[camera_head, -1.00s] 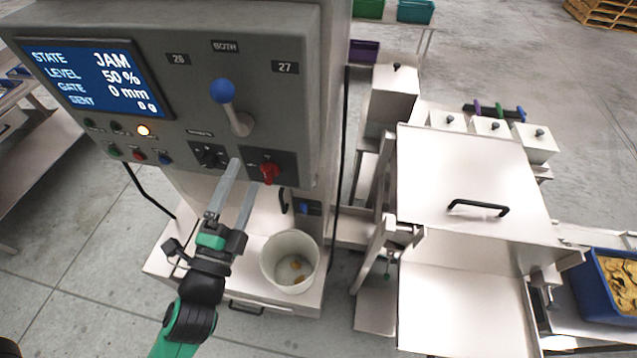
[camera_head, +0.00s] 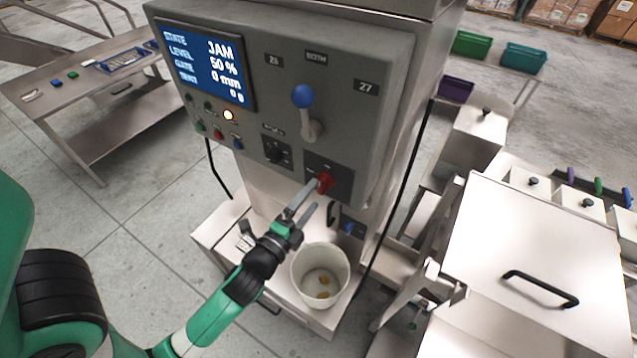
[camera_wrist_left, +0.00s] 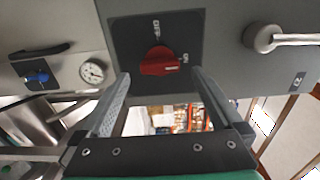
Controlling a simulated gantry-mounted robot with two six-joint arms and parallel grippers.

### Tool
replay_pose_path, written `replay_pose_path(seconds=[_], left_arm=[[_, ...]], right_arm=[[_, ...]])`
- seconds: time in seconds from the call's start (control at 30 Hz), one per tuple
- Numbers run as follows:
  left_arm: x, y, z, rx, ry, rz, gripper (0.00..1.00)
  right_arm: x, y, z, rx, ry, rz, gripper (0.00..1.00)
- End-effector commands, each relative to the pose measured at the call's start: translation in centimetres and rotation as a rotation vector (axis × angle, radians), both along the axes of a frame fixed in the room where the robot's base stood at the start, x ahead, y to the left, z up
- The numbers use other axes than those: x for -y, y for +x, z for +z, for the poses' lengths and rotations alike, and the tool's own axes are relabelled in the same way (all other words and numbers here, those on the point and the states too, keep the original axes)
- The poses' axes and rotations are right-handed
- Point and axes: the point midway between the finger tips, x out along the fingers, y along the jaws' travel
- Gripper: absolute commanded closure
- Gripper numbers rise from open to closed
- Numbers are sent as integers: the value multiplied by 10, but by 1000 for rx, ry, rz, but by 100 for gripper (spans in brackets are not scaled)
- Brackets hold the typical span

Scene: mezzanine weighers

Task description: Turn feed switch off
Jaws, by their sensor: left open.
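The red rotary switch (camera_head: 325,182) sits on a dark plate on the grey control panel (camera_head: 350,110). In the left wrist view the red knob (camera_wrist_left: 160,62) faces me, with OFF and ON labels beside it. Its white mark lies toward the ON label. My left gripper (camera_head: 313,194) is open and empty, close in front of the knob. In the left wrist view its fingers (camera_wrist_left: 160,76) stand apart on either side of the knob's lower part; I cannot tell whether they touch it. My right gripper is not in view.
The panel display (camera_head: 207,60) reads JAM. A blue-balled lever (camera_head: 303,97) stands above the switch, and a black knob (camera_head: 276,151) is to its left. A white bucket (camera_head: 320,275) stands below. A steel hopper lid (camera_head: 530,240) is at right.

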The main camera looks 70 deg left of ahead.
Motion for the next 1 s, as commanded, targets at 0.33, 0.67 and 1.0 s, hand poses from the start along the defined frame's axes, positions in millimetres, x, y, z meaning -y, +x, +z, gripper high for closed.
replay_pose_path(seconds=[0.33,0.67,1.0], left_arm=[[-23,32,0,1,1,-1,0],[-23,32,0,1,1,-1,23],[-23,32,0,0,0,-1,83]], right_arm=[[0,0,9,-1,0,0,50],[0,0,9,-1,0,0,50],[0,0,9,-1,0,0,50]])
